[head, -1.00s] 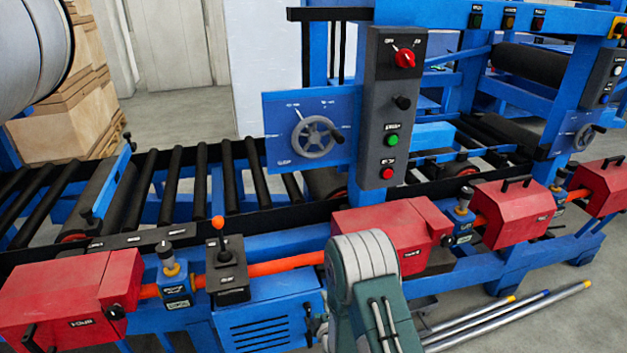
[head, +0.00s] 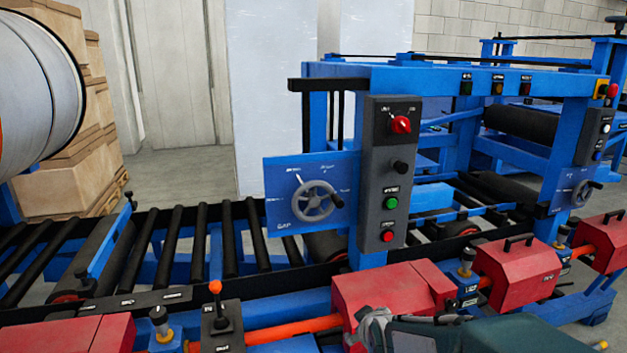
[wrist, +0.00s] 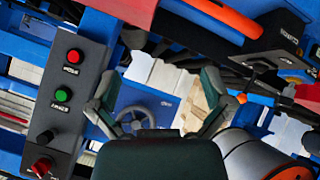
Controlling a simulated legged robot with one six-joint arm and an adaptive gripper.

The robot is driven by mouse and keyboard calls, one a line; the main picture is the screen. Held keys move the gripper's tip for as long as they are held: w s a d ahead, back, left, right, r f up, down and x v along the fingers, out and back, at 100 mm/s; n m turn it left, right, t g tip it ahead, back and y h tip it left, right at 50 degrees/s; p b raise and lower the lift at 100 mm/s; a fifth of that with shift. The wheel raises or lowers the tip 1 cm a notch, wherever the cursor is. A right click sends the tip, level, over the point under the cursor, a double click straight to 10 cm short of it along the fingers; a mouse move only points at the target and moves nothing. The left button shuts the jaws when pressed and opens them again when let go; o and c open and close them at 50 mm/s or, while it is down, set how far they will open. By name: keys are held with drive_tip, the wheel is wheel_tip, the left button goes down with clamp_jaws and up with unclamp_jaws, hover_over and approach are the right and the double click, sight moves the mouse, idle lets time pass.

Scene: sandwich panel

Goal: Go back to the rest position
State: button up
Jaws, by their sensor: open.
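In the wrist view my gripper (wrist: 160,105) has its two fingers spread wide, with nothing between them. The machine shows upside down behind them, its handwheel (wrist: 138,118) seen through the gap. In the head view part of my arm lies low along the bottom edge, in front of the red housing (head: 392,290). A grey jointed part shows at its left end; I cannot tell there whether it is the gripper. The control box (head: 391,170) with red knob, green button and red button stands behind it, apart from the arm.
A roller conveyor (head: 200,235) runs along the left. A large white roll (head: 40,85) and stacked boxes (head: 85,150) stand at the back left. A small lever (head: 216,305) with an orange tip rises left of my arm. Open floor shows behind the conveyor.

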drive_tip(key=s+d+r+m+g, duration=0.2)
drive_tip(key=s+r+m, duration=0.1)
drive_tip(key=s, duration=0.9)
drive_tip(key=s+d+r+m+g+h, duration=0.1)
drive_tip(key=s+d+r+m+g, duration=0.1)
drive_tip(key=s, duration=1)
wheel_tip(320, 180, up, 3)
drive_tip(key=shift+d+r+m, duration=0.1)
drive_tip(key=shift+d+m, duration=0.4)
drive_tip(key=shift+m, duration=0.7)
